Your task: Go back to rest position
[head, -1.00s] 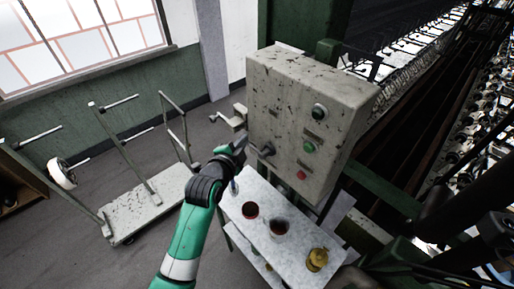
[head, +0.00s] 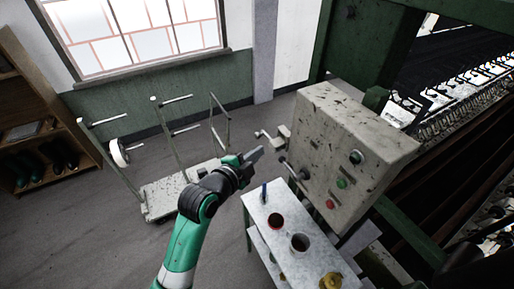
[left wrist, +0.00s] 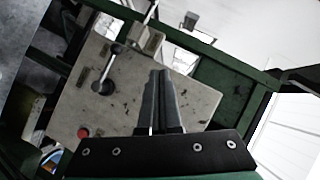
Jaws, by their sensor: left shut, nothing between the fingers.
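My left gripper (head: 253,156) is shut and empty, raised in the air at the centre of the head view. It is left of the grey control box (head: 345,150) and apart from it. In the left wrist view its two fingers (left wrist: 166,78) lie together, with the control box (left wrist: 75,105) behind them. The box has a lever (head: 295,170), a green button (head: 341,183) and a red button (head: 330,204). My right gripper is not in view.
A flat cart (head: 160,196) stands at the left. A wooden shelf (head: 20,110) is at the far left. Open floor lies in front of the cart.

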